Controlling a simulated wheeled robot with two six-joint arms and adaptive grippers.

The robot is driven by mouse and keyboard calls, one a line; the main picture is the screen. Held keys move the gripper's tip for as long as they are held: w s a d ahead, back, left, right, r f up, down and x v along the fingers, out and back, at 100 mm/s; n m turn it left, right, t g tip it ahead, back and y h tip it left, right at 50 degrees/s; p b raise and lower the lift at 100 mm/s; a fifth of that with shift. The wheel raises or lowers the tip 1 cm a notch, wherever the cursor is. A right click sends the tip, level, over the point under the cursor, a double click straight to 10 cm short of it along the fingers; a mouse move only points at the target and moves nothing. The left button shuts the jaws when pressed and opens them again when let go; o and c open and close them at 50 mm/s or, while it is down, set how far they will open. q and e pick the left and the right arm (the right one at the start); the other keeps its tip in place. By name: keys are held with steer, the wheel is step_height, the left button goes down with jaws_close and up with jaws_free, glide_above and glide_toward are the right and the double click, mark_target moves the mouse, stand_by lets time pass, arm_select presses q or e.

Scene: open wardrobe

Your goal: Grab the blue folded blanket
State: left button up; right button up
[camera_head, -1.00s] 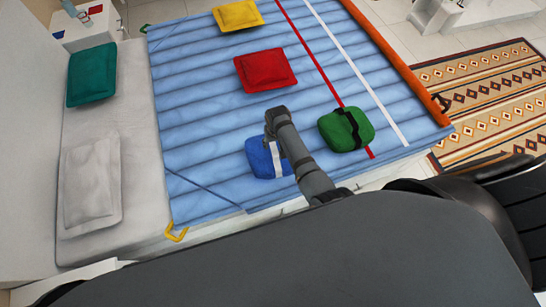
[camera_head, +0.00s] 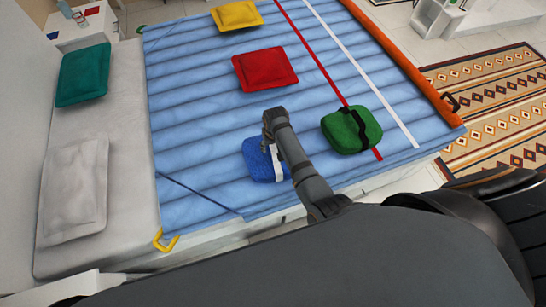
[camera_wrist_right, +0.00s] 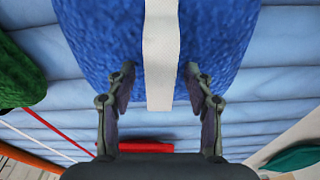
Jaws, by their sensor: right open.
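The blue folded blanket (camera_head: 257,158) lies on the light blue quilted bed cover near its front edge, with a white band (camera_head: 276,163) around it. My right arm reaches over its right side from the front. In the right wrist view the blanket (camera_wrist_right: 105,45) fills the upper part, and its white band (camera_wrist_right: 161,55) runs between the fingers. My right gripper (camera_wrist_right: 158,80) is open, one finger on each side of the band, close to the blanket. I cannot tell whether the fingers touch it. The fingertips are partly hidden by the arm in the head view. My left gripper is not in view.
A green folded bundle with a black strap (camera_head: 352,130) lies just right of my right arm. A red cushion (camera_head: 265,69) and a yellow cushion (camera_head: 236,15) lie farther back. Teal (camera_head: 83,75) and grey (camera_head: 75,190) pillows lie at the left. Bare cover (camera_head: 200,140) is left of the blanket.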

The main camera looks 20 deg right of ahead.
steer(key=shift+f, duration=0.25)
stand_by(0.4)
steer(key=shift+c, duration=0.2)
jaws_close()
